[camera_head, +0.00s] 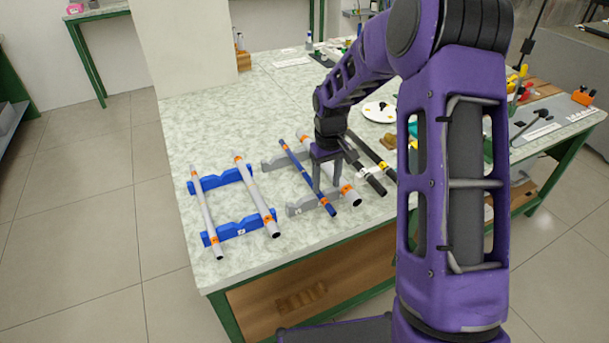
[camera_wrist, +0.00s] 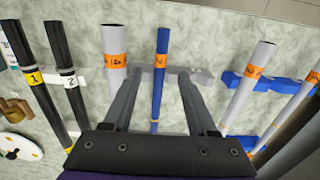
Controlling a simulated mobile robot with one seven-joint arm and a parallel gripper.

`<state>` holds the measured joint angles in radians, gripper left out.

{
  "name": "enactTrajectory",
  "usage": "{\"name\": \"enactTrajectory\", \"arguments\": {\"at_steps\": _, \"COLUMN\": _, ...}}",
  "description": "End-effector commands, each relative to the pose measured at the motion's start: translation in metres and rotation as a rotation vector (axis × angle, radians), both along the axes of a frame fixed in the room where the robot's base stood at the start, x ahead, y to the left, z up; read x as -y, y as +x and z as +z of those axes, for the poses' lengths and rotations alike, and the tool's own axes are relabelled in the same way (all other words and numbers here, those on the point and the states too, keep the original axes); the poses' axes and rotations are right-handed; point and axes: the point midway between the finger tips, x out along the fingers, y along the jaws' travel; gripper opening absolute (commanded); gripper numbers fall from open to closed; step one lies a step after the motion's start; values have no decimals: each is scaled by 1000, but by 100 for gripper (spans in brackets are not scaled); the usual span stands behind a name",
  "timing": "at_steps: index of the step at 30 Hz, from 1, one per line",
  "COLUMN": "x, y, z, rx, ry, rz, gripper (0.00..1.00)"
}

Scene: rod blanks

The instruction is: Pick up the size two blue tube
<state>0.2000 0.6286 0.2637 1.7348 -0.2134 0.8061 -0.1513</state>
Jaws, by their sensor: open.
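A thin blue tube (camera_head: 295,161) with orange bands lies across the grey rack (camera_head: 299,207) on the table. It also shows in the wrist view (camera_wrist: 161,45), where the print on its orange band is too small to read. My gripper (camera_head: 325,187) is low over this tube, pointing down. In the wrist view its open fingers (camera_wrist: 160,78) stand on either side of the blue tube, with a gap to each side. I cannot tell from these views how deep the fingertips reach beside it.
A thicker grey tube (camera_wrist: 115,62) with an orange band lies on the same rack, close to one finger. Two black tubes (camera_wrist: 66,75) lie beyond it. A blue rack (camera_head: 236,229) with two grey tubes stands to the left in the head view.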

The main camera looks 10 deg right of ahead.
Motion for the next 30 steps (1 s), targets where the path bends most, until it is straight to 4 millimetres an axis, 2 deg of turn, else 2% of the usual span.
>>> {"name": "enactTrajectory", "arguments": {"at_steps": 5, "x": 0, "y": 0, "z": -10, "rx": -2, "ry": -1, "rz": 1, "gripper": 58}}
{"name": "enactTrajectory", "arguments": {"at_steps": 14, "x": -2, "y": 2, "z": -51, "rx": -2, "ry": -1, "rz": 1, "gripper": 58}}
{"name": "enactTrajectory", "arguments": {"at_steps": 21, "x": -2, "y": 3, "z": -54, "rx": 0, "ry": 0, "rz": 1, "gripper": 58}}
{"name": "enactTrajectory", "arguments": {"at_steps": 23, "x": -2, "y": 3, "z": -54, "rx": 0, "ry": 0, "rz": 1, "gripper": 49}}
{"name": "enactTrajectory", "arguments": {"at_steps": 30, "x": -2, "y": 3, "z": -53, "rx": 0, "ry": -1, "rz": 1, "gripper": 6}}
